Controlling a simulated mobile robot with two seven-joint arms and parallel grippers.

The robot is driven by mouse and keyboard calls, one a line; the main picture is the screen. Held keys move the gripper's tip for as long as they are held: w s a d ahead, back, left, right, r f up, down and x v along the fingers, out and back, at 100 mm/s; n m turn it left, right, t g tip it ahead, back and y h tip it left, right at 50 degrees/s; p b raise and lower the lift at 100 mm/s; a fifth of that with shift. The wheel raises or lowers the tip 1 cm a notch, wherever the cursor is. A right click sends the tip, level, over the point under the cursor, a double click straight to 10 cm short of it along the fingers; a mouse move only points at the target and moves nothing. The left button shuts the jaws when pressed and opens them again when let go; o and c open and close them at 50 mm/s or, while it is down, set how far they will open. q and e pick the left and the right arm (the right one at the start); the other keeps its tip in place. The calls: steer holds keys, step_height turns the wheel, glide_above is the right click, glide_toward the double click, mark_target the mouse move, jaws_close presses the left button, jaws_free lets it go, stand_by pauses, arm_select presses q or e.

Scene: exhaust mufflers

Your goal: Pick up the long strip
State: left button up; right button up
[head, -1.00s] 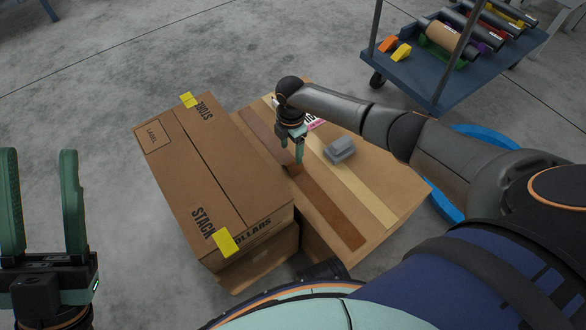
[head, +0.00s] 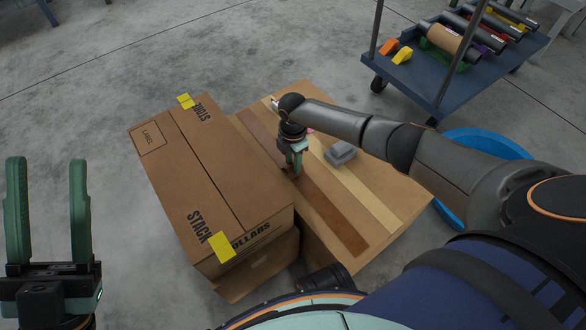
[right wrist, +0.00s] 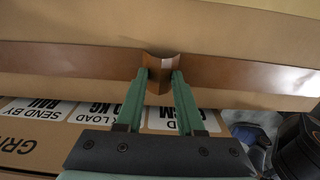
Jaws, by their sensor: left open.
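The long strip (head: 328,216) is dark brown and lies lengthwise across the top of a cardboard box. In the right wrist view the strip (right wrist: 70,58) runs across the picture, with its middle folded up between my fingertips. My right gripper (head: 296,171) points down at the strip's middle. Its fingers are drawn close together on the raised fold, as the right wrist view (right wrist: 160,76) shows. The strip's ends lie on or close to the box top. My left gripper (head: 47,205) is open and empty at the far left, away from the boxes.
A taller closed box (head: 205,175) with yellow tape stands left of the strip's box (head: 395,185). A pale strip (head: 355,185) and a grey block (head: 341,152) lie beside the brown strip. A blue cart (head: 420,75) holds mufflers at the upper right.

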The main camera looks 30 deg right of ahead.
jaws_close()
steer(key=shift+r, duration=0.1)
